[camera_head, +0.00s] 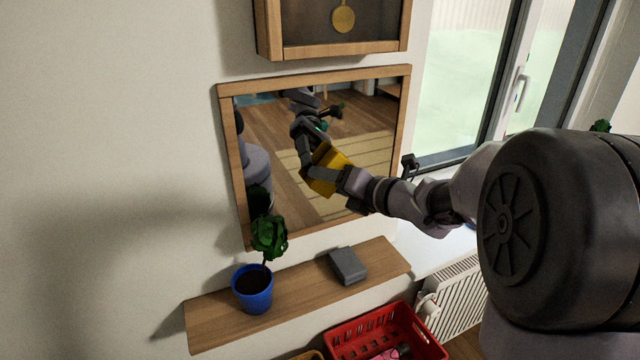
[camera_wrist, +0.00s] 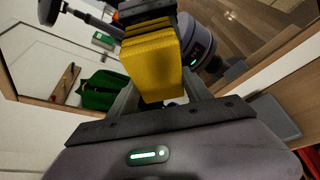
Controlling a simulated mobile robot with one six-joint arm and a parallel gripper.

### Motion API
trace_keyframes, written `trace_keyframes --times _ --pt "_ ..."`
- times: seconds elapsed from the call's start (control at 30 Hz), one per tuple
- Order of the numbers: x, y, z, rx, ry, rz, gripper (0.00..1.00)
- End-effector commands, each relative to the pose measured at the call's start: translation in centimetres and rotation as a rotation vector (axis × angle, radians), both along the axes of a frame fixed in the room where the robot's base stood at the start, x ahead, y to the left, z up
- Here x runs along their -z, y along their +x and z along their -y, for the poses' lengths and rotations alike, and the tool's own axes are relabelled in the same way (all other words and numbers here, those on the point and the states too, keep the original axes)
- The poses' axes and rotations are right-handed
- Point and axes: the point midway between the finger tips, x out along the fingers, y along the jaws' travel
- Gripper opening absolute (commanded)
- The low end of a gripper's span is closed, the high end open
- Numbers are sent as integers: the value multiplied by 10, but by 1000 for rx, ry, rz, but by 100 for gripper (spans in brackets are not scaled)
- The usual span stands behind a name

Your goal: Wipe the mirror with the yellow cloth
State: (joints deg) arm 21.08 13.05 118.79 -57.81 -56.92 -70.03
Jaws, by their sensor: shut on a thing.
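The mirror (camera_head: 360,130) hangs on the wall in a wooden frame, and its glass reflects the room, a rug and my arm. My gripper (camera_head: 335,180) is in front of the lower middle of the mirror. It is shut on the yellow cloth (camera_head: 322,182), a thick folded piece. In the wrist view the cloth (camera_wrist: 152,68) sits between the two fingers, its far end at the glass. The cloth is at or very close to the mirror; I cannot tell for sure whether it touches. Its reflection merges with it in the head view.
Below the mirror, a wooden shelf (camera_head: 215,325) holds a plant in a blue pot (camera_head: 252,290) and a grey box (camera_head: 348,266). A framed clock (camera_head: 335,48) hangs just above. A red basket (camera_head: 385,335) stands below, and a window (camera_head: 465,80) is at right.

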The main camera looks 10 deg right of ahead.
Motion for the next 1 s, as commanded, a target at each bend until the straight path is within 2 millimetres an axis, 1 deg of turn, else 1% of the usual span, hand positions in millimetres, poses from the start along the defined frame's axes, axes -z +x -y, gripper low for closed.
trace_keyframes --times 0.03,0.17,0.23,0.43,0.63,0.9,1.0 --pt "-1 1 5 4 0 1 0" --pt "-1 1 9 3 1 1 0" --pt "-1 2 15 2 1 0 0" --pt "0 6 39 3 0 0 0" --pt "0 7 47 2 0 0 0" --pt "-1 16 76 2 1 0 0" --pt "1 15 78 1 -1 2 0"
